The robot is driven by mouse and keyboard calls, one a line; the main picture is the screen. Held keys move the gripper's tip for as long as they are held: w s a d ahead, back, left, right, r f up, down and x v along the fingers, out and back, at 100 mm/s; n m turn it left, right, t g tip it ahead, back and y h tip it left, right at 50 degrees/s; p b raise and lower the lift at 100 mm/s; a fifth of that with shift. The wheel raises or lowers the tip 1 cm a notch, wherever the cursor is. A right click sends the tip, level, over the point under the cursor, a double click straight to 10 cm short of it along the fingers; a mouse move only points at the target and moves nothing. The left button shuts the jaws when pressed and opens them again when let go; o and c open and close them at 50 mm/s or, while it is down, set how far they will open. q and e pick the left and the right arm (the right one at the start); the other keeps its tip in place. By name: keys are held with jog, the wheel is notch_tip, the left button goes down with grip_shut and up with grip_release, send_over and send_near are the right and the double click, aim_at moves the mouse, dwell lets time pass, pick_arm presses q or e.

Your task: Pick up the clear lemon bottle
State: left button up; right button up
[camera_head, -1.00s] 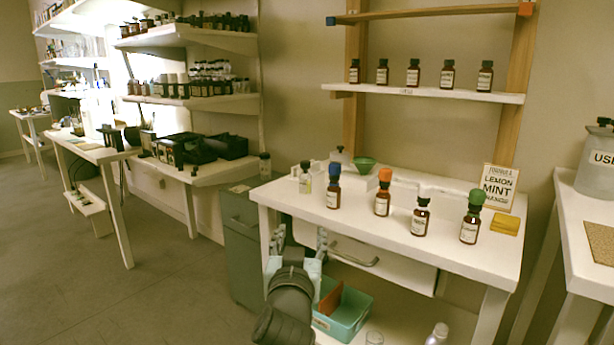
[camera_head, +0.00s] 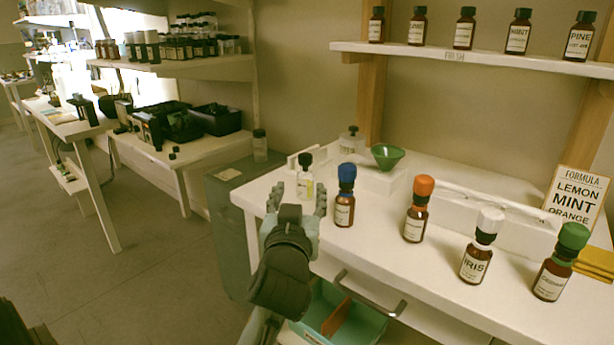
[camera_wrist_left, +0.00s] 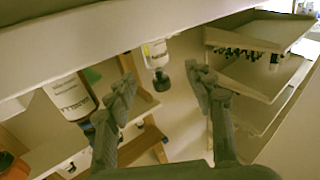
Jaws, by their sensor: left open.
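The clear bottle (camera_head: 305,185) with a black cap and pale label stands upright near the left end of the white table (camera_head: 385,240). I cannot read its label. My left gripper (camera_head: 297,200) is open and empty at the table's front edge, its fingers pointing toward the bottle. In the left wrist view the picture is upside down; the clear bottle (camera_wrist_left: 155,54) shows beyond the gap between the open fingers (camera_wrist_left: 162,78), apart from them. The bottle's lower part is partly hidden behind my gripper in the head view. My right gripper is not in view.
A blue-capped brown bottle (camera_head: 344,205) stands close to the right. Orange-capped (camera_head: 416,215), white-capped (camera_head: 477,260) and green-capped (camera_head: 553,275) bottles stand further right. A green funnel (camera_head: 387,156) and another clear bottle (camera_head: 350,143) are behind. A formula card (camera_head: 577,194) stands at right.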

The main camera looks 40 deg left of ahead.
aim_at(305, 179)
pick_arm(q)
jog(key=x, duration=0.3)
jog(key=p+x, duration=0.1)
jog(key=x, duration=0.3)
jog(key=shift+w+d+r, duration=0.1)
jog(key=shift+w+r, duration=0.05)
jog(key=shift+w, duration=0.2)
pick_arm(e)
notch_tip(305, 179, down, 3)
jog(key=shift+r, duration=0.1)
pick_arm(q)
jog(key=shift+c, duration=0.4)
grip_shut()
